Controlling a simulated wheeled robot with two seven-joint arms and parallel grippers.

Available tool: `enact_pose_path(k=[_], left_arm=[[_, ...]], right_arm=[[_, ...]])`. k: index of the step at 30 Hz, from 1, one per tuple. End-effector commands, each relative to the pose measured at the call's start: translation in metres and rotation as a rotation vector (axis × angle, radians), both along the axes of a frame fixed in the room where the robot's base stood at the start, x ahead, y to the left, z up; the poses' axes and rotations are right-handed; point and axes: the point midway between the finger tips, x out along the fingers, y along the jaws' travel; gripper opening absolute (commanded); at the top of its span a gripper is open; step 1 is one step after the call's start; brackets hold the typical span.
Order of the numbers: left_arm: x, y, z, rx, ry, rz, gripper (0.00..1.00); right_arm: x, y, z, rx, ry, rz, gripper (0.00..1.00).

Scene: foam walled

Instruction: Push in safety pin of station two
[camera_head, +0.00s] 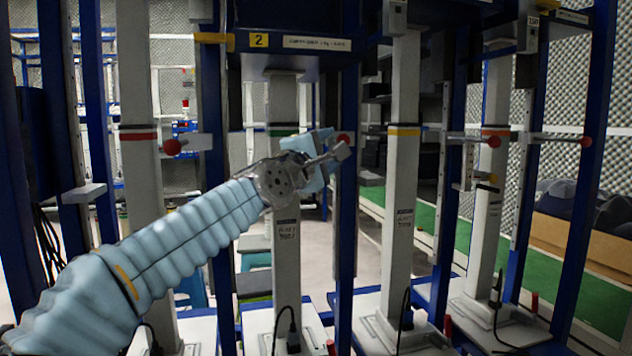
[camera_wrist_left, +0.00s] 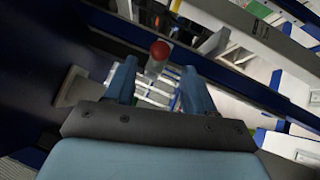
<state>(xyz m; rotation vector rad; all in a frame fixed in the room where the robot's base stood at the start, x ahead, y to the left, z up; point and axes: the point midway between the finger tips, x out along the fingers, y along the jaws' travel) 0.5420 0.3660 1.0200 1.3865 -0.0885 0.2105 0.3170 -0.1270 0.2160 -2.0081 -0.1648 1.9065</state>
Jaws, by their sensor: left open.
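Station two carries a yellow "2" plate (camera_head: 258,40) at its top and a grey post (camera_head: 285,110) with a green band. Its safety pin (camera_head: 344,139) shows as a red ball knob by the blue upright, just beyond my left gripper (camera_head: 334,146). In the left wrist view the red knob (camera_wrist_left: 160,50) and its short pale shaft appear between the two blue fingers of my open left gripper (camera_wrist_left: 160,80). The fingers stand to either side with gaps; I cannot tell whether anything touches. The pin's depth in its seat is unclear. My right gripper is out of view.
Other red-knobbed pins stand at the neighbouring stations, at the left (camera_head: 172,147) and right (camera_head: 494,142). Blue uprights (camera_head: 348,220) and a grey post with a yellow band (camera_head: 403,180) flank the area. Cables rise from the white bases (camera_head: 292,330).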

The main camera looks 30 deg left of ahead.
Motion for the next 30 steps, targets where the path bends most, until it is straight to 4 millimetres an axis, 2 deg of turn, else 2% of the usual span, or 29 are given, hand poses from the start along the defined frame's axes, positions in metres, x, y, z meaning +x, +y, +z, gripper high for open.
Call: enact_pose_path(k=[1,3,9,30], left_arm=[[-0.012,-0.002,-0.006,0.001,-0.001,-0.002,0.54],[-0.025,-0.003,-0.008,0.0,-0.001,-0.001,0.54],[-0.044,-0.005,-0.009,-0.001,0.002,-0.002,0.54],[-0.047,-0.004,-0.008,0.0,0.002,0.0,0.54]], right_arm=[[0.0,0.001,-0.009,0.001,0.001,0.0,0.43],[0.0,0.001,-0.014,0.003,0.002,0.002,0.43],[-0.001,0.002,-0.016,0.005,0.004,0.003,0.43],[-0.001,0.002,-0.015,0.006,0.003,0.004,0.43]])
